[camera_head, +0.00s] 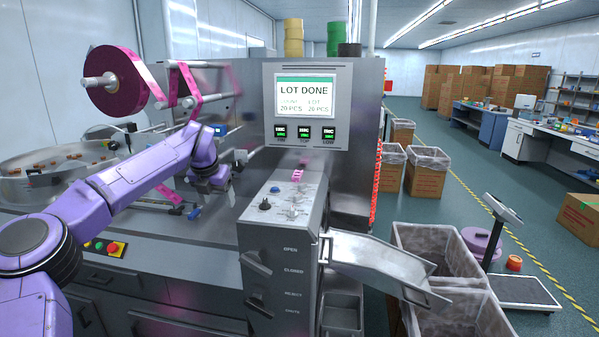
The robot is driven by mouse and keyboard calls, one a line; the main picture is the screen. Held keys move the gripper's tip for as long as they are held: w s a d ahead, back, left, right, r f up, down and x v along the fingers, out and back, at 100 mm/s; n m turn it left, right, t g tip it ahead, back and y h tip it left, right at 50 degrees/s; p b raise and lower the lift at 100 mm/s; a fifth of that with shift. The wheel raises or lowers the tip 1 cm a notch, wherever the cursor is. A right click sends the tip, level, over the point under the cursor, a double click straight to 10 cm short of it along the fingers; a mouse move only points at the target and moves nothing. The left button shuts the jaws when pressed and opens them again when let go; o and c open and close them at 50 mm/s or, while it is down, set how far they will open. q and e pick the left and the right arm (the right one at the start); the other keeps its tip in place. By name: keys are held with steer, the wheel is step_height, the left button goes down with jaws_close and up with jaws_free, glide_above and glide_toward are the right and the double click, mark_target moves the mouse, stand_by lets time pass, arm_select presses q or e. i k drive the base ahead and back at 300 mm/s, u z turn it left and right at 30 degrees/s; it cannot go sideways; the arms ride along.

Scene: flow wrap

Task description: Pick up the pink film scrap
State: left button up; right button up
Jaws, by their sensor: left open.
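A small pink piece (297,175), which looks like the film scrap, sits on top of the grey control box below the screen. Another pink strip (169,194) lies on the machine bed, left of my gripper; I cannot tell whether it is loose. My left gripper (218,187) is over the machine bed, left of the control box and apart from the small pink piece. It is open, and I see nothing held in it; its fingertips are small and partly hidden. My right gripper is not in view.
A pink film roll (112,82) feeds over rollers above my left arm. The screen panel (307,105) reads LOT DONE and overhangs behind the control box (277,225). A metal chute (380,262) slopes right to lined bins (435,240). Knobs stand on the box top.

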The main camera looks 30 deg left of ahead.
mark_target(297, 177)
steer(key=i, duration=1.4)
